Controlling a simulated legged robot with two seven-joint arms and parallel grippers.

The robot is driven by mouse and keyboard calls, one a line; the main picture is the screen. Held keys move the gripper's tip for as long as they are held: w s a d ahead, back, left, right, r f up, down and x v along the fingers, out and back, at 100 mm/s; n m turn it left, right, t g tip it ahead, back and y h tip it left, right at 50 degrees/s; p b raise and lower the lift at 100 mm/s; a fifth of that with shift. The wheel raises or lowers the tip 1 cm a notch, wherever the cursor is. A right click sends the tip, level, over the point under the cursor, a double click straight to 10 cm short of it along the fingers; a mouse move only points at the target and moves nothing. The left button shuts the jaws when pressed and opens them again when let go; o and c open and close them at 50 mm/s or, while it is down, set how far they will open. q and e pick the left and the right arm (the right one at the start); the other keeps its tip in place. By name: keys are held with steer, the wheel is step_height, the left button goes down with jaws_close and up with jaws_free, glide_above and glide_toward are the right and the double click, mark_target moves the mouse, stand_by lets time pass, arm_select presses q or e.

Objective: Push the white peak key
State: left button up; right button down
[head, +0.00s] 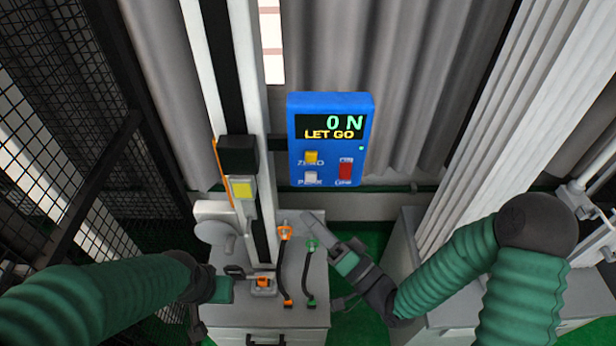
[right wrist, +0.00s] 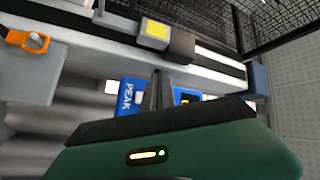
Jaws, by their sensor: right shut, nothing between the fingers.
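The white peak key (head: 311,178) is at the lower left of the blue display box (head: 367,130), under the yellow zero key (head: 311,157). In the right wrist view the white key (right wrist: 112,86) shows by the PEAK lettering, left of my fingers. My right gripper (head: 308,217) is shut and empty, below the box in the head view, with its fingers pointing up and left. In the wrist view its fingers (right wrist: 160,78) cover part of the box. The screen reads "0 N" and "LET GO". My left gripper (head: 238,280) is low at the left; its fingers are unclear.
A red switch (head: 345,171) is on the box, right of the keys. A white tower column (head: 245,85) with a black and yellow carriage (head: 240,160) stands left of it. Orange and green cable ends lie on the grey base (head: 312,275). A black mesh screen (head: 60,130) stands at the left.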

mark_target(311, 177)
arm_select(q)
steer(key=shift+w+d, duration=0.1)
steer(key=shift+d, duration=0.05)
arm_select(e)
steer(key=w, duration=0.8)
steer(key=shift+d, duration=0.15)
arm_select(q)
steer(key=shift+d+r, duration=0.1)
steer(key=shift+d, duration=0.2)
arm_select(e)
steer(key=shift+s+d, duration=0.1)
steer(key=shift+d, duration=0.2)
arm_select(q)
steer(key=shift+a, duration=0.15)
arm_select(e)
steer(key=shift+a, duration=0.15)
stand_by(0.7)
steer(key=shift+w+r, duration=0.1)
steer(key=shift+w, duration=0.25)
